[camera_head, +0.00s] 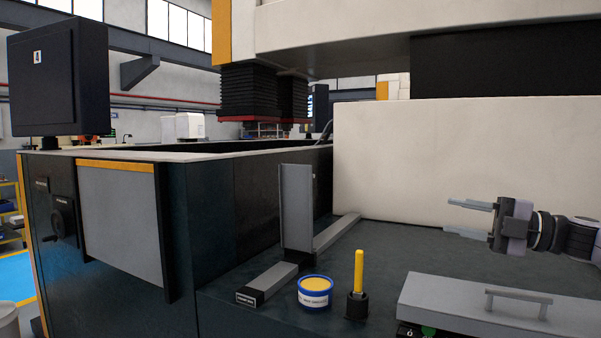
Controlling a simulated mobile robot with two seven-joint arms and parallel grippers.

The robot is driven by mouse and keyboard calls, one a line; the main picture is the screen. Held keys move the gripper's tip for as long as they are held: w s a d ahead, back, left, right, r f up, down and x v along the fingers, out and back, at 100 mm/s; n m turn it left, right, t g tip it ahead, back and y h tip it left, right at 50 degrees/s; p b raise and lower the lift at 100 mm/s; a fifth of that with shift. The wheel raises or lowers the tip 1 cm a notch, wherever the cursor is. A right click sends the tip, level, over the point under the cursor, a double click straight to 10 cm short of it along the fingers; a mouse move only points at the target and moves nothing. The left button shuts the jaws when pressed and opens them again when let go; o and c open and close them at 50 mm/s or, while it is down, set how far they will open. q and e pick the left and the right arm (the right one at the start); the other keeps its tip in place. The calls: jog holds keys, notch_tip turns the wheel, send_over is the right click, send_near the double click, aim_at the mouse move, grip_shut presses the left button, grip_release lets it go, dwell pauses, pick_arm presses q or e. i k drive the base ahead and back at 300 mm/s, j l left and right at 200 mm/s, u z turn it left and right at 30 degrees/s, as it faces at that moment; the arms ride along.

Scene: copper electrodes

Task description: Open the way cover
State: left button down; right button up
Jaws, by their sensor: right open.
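A flat grey cover with a bar handle (517,296) lies at the lower right; it looks shut, and its right end runs out of view. A grey upright plate (297,208) stands on a low rail (272,279) left of centre. No readable label tells which of these is the way cover. My right gripper (450,217) comes in from the right, open and empty, its fingers pointing left. It is above and behind the grey cover, apart from it. My left gripper is out of view.
A blue-rimmed tin (315,292) and a yellow-handled tool in a black base (358,285) stand left of the grey cover. A white machine wall (400,160) rises behind the dark deck (400,245). A dark tank (235,210) is at left. The deck below my right gripper is clear.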

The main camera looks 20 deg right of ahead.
aim_at(295, 182)
jog(key=i, duration=1.8)
